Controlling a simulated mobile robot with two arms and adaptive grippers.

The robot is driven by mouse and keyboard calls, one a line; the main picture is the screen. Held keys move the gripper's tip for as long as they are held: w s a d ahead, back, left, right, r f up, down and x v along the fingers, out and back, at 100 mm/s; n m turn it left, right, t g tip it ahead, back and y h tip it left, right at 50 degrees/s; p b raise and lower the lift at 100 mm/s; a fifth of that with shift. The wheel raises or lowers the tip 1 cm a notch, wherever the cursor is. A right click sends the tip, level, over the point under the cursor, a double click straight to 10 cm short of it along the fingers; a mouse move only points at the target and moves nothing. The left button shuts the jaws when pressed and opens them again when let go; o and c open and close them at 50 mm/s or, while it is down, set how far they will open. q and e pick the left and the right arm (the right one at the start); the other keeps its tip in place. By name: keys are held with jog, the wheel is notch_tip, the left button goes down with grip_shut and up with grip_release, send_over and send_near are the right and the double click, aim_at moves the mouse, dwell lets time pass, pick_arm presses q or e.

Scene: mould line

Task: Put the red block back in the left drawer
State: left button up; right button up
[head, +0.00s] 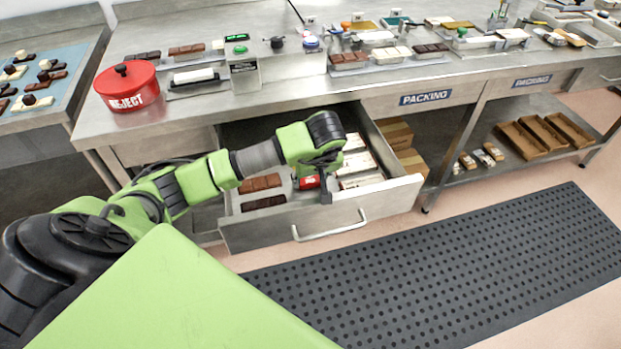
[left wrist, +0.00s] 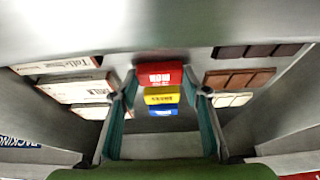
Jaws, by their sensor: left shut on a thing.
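The left drawer (head: 345,213) is pulled open under the bench. My left gripper (head: 317,182) reaches down inside it and is shut on the red block (head: 308,182), which the fingers partly hide. In the left wrist view the red block (left wrist: 160,73) sits between the fingertips of my left gripper (left wrist: 160,85). A yellow block (left wrist: 161,95) and a blue block (left wrist: 163,111) show in line beside it. I cannot tell whether the red block touches the drawer floor. My right gripper is out of view.
Brown chocolate bars (head: 262,183) lie left in the drawer, and white boxes (head: 360,162) lie right. The front handle (head: 330,229) sticks out over the floor. A red reject tin (head: 127,87) stands on the bench above. A black mat (head: 440,265) covers the floor.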

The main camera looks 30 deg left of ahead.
pick_arm(q)
jog(key=shift+f, duration=0.2)
jog(key=o, duration=1.1)
jog(key=shift+r, duration=0.1)
jog(key=shift+r, duration=0.2)
jog(key=v, duration=1.2)
jog(key=shift+a, duration=0.1)
